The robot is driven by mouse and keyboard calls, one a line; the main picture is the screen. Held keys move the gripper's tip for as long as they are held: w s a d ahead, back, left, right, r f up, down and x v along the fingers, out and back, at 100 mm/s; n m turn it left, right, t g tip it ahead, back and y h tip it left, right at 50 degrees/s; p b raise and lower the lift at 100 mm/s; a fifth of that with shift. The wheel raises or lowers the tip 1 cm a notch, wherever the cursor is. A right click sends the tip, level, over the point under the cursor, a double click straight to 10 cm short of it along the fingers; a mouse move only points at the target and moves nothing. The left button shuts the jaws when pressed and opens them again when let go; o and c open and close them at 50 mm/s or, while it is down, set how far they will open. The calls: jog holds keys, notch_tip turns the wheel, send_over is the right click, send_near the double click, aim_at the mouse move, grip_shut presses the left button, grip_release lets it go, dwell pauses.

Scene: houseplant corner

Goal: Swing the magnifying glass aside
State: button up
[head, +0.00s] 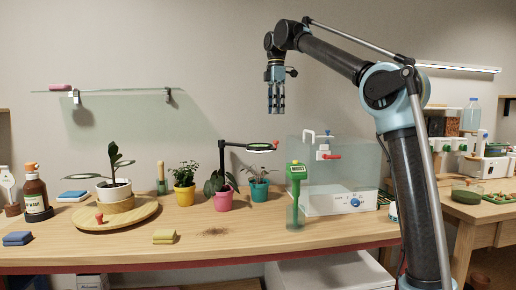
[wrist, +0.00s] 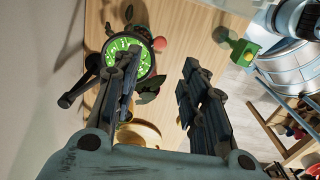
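The magnifying glass (head: 259,147) is a round, dark-rimmed lens on a black swing arm and upright post, with a red knob (head: 276,143) at its right end. It hangs level over the potted plants. In the wrist view the lens (wrist: 117,45) looks green with leaves seen through it, and its red knob (wrist: 159,44) sticks out to the right. My gripper (head: 276,110) points down, empty, well above the lens in the head view. In the wrist view my gripper (wrist: 160,88) has its fingers apart, the left finger covering part of the lens.
A pink pot (head: 223,201), teal pot (head: 259,191) and yellow pot (head: 184,195) stand around the post. A green meter (head: 297,172) and a clear tank (head: 350,170) stand to the right. A glass shelf (head: 120,91) is on the wall. The bench front is mostly clear.

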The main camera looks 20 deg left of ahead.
dwell(0.4)
notch_tip(320, 180, up, 5)
jog(key=m, duration=1.8)
notch_tip(320, 180, down, 17)
grip_shut()
